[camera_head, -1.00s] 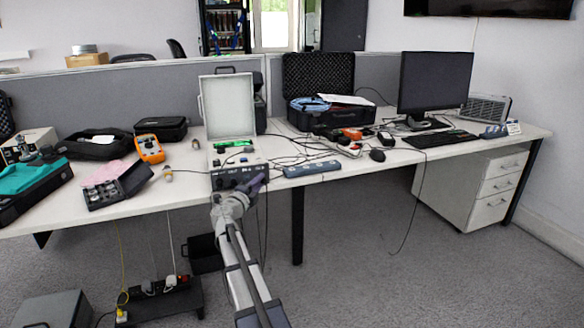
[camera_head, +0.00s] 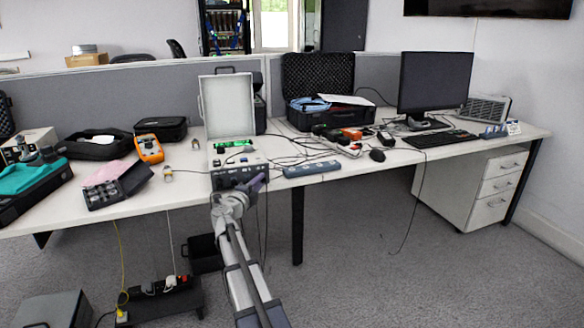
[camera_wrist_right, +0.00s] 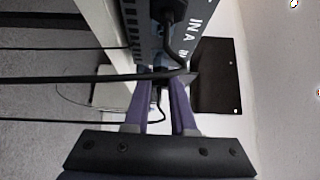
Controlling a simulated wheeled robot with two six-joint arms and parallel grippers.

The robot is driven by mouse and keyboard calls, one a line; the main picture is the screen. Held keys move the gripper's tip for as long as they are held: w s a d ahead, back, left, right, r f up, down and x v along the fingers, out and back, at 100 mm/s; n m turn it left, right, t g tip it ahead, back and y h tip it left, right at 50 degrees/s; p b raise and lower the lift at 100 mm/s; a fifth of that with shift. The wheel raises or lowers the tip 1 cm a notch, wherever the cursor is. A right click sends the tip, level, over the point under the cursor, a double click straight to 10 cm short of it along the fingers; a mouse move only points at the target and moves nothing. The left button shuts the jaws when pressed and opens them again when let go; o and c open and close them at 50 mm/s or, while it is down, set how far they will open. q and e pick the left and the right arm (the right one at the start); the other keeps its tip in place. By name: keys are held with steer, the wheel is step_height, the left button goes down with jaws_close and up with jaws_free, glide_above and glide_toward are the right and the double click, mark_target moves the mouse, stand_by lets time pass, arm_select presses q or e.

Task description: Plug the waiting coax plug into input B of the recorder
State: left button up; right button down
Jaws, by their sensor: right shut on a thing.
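The recorder (camera_head: 232,178) is a box with an open, light lid at the front edge of the desk. Its front panel (camera_wrist_right: 195,50) shows in the right wrist view, with "IN A" readable and a second label partly hidden. A black plug (camera_wrist_right: 172,12) with a bent cable sits at the panel by "IN A". My right gripper (camera_wrist_right: 163,88) has purple fingers and is shut on the coax plug (camera_wrist_right: 157,97), close to the panel. The plug is small and dark here, and its tip is hidden, so I cannot tell whether it touches a socket. My left gripper is out of view.
Black cables (camera_wrist_right: 70,78) cross in front of the fingers. A power strip (camera_head: 312,168) lies right of the recorder. An orange multimeter (camera_head: 149,148) and a dark case (camera_head: 120,187) stand to its left.

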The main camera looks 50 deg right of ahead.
steer(key=shift+s+a, duration=0.15)
stand_by(0.5)
steer(key=c, duration=0.7)
jaws_free()
steer(key=shift+o, duration=0.2)
steer(key=shift+f, duration=0.15)
steer(key=shift+f+b, duration=0.55)
steer(key=shift+b, duration=0.15)
steer(key=shift+o, duration=0.8)
steer(key=shift+f, duration=0.2)
steer(key=shift+f+b, duration=0.7)
steer(key=shift+b, duration=0.2)
